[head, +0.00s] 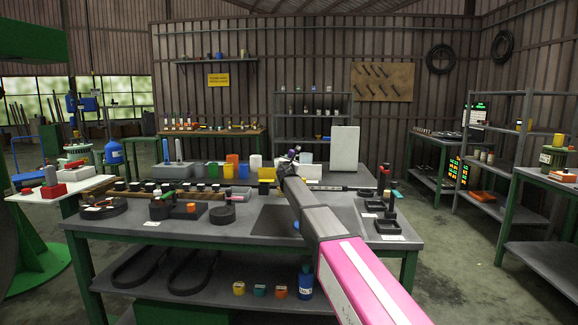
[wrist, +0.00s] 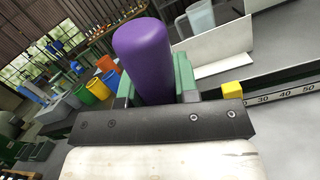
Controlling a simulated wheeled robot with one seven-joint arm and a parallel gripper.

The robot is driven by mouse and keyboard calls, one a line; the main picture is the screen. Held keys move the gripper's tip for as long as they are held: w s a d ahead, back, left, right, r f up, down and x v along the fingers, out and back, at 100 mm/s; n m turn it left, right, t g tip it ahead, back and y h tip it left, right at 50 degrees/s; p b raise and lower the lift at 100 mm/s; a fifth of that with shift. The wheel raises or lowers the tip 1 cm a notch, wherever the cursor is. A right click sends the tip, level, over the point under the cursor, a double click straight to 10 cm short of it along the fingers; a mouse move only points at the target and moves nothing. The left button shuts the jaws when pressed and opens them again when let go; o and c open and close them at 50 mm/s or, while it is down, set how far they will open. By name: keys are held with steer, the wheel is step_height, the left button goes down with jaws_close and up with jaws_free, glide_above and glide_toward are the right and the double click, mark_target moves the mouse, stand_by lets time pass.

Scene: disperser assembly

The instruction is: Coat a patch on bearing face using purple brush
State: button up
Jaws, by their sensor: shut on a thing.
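The purple brush shows in the wrist view as a thick rounded purple handle (wrist: 143,52). My gripper (wrist: 154,88) is shut on it, with a green finger on each side. The brush's bristle end is hidden. In the head view my gripper (head: 290,160) is above the back of the middle workbench, with a small bit of purple at it. I cannot make out the bearing face for sure. Dark round parts (head: 104,208) lie on the left of this bench, away from my gripper.
The workbench (head: 330,232) holds dark trays (head: 386,226) at right and coloured bins (head: 232,161) behind. A white upright panel (head: 344,145) stands at the back. In the wrist view, a numbered ruler strip (wrist: 285,96) and yellow block (wrist: 232,88) are close at right.

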steer(key=shift+r, duration=1.7)
step_height(320, 180, down, 7)
steer(key=shift+s, duration=0.1)
